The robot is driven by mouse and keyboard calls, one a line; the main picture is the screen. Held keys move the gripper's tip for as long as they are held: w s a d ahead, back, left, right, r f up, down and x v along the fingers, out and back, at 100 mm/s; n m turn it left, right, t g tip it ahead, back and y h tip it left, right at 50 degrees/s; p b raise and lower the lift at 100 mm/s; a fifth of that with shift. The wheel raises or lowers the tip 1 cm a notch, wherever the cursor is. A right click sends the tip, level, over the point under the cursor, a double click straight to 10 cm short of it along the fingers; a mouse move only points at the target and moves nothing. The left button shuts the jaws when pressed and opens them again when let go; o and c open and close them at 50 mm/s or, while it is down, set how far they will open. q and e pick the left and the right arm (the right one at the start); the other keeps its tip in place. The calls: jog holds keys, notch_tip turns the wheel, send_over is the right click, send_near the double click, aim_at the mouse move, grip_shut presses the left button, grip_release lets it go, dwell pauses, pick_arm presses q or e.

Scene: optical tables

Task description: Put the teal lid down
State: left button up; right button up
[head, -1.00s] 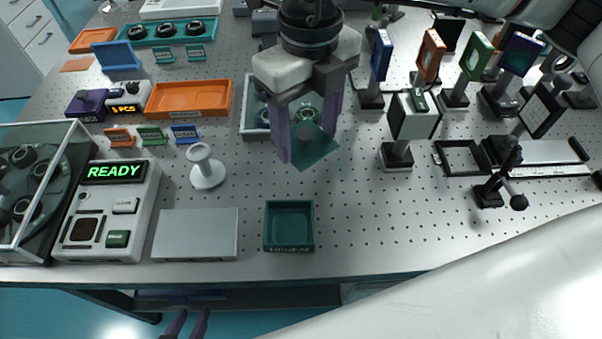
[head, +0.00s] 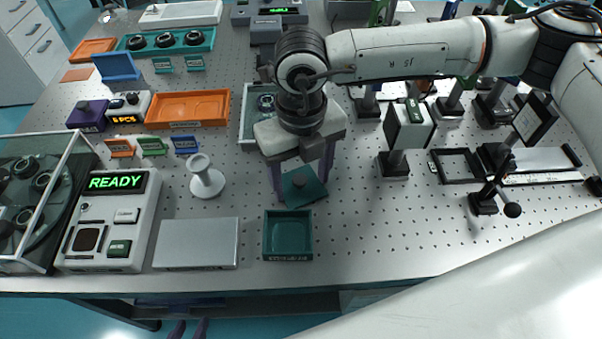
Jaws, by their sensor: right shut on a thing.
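The teal lid (head: 304,188) is a thin square plate with a dark knob. My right gripper (head: 303,178) is shut on it by the knob and holds it tilted, just behind the open teal box (head: 288,236). The lid looks to be above the table, but its exact height is hard to tell. The box stands near the table's front edge with its inside showing empty. My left gripper (head: 188,329) is only partly visible at the bottom edge, below the table front, with two purple fingers apart and nothing between them.
A silver plate (head: 197,243) lies left of the box, beside a READY device (head: 110,220). A white stand (head: 205,178) is behind the plate. A grey tray (head: 249,110) is behind my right gripper. Optic mounts (head: 407,125) stand to the right. Perforated table right of the box is clear.

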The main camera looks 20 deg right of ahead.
aim_at(301, 182)
jog(key=shift+f+b, duration=0.25)
jog(key=shift+b, duration=0.1)
jog(key=o, duration=1.1)
jog(key=shift+r, duration=0.15)
jog(key=shift+c, duration=0.2)
jog(key=shift+r+p, duration=0.3)
jog(key=shift+p, duration=0.15)
notch_tip(301, 182, up, 12)
jog(key=b, duration=0.1)
jog(key=shift+f, duration=0.15)
jog(key=shift+s, duration=0.1)
